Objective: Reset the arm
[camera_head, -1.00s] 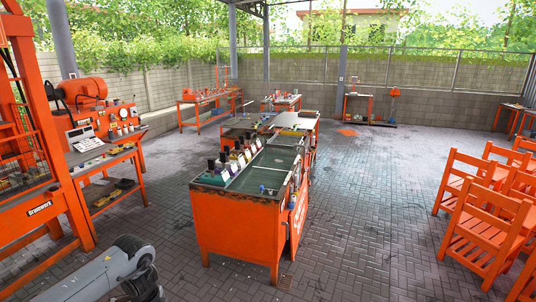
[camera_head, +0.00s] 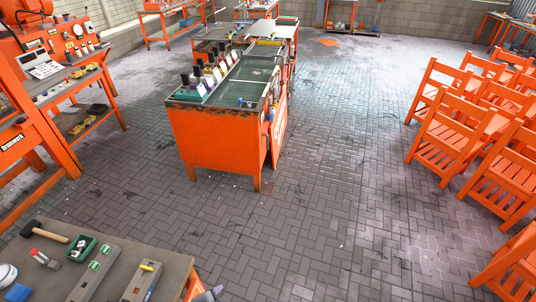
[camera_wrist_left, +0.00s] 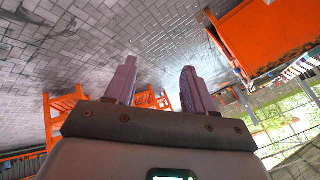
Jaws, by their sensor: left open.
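My left gripper (camera_wrist_left: 158,88) shows in the left wrist view with its two purple-grey fingers apart and nothing between them. The paved floor (camera_wrist_left: 140,30) lies beyond the fingers, and the picture is tilted. In the head view no gripper is clearly seen; a small grey shape at the bottom edge beside the near bench is too cut off to tell. My right gripper is in neither view.
A near bench (camera_head: 150,262) at bottom left carries a hammer (camera_head: 44,231), a green tray (camera_head: 80,248) and other small items. An orange cabinet (camera_head: 215,142) stands mid-floor. Orange chairs (camera_head: 445,140) line the right. The paved floor (camera_head: 330,220) between is clear.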

